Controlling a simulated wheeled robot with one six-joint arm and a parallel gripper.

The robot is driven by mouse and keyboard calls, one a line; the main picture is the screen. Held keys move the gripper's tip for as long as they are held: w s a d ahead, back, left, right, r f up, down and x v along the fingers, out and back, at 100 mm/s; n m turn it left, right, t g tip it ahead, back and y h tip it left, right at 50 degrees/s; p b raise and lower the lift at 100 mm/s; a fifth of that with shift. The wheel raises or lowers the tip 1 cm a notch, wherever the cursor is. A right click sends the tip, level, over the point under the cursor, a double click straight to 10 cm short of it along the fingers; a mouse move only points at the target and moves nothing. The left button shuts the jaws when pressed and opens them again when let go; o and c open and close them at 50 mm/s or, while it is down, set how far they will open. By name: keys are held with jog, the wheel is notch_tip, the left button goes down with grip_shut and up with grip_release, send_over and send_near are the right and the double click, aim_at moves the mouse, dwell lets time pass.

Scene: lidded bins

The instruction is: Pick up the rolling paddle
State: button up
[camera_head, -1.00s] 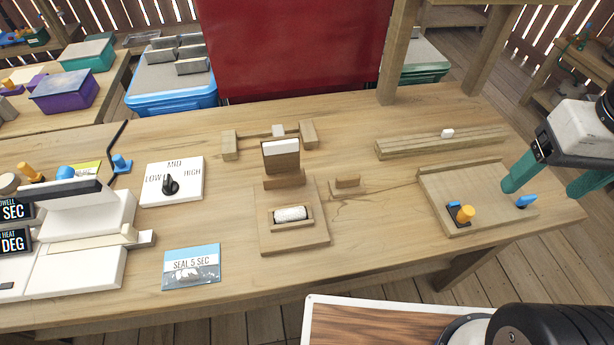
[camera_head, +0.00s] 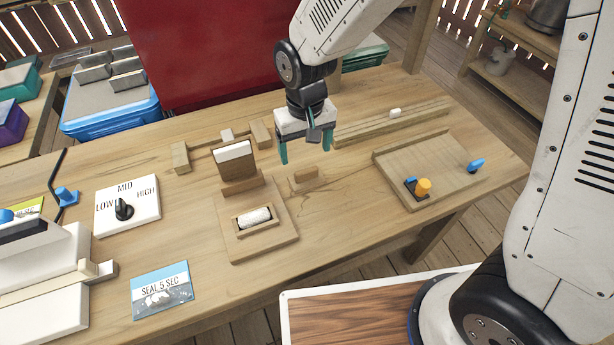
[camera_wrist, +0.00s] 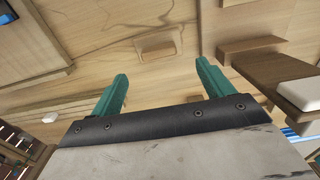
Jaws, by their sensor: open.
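A small wooden piece (camera_head: 306,173), a flat base with a raised grip, lies on the bench right of the roller stand; it looks like the rolling paddle. It also shows in the wrist view (camera_wrist: 157,47), just beyond the fingertips. My gripper (camera_head: 306,154) hangs above and behind it with green fingers pointing down. In the wrist view my gripper (camera_wrist: 162,72) is open, with nothing between its fingers, apart from the paddle.
A wooden stand (camera_head: 262,244) holding a white roll (camera_head: 254,218) is close left of the paddle. A wooden tray (camera_head: 448,188) with blue and orange pegs lies right. A grooved rail (camera_head: 415,120) lies behind right. A dial panel (camera_head: 128,205) and a seal card (camera_head: 162,290) are left.

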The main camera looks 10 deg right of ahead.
aim_at(307, 170)
notch_tip(307, 170, down, 8)
jog(key=shift+d+f, duration=0.15)
dwell(0.3)
jog(key=c, duration=1.1)
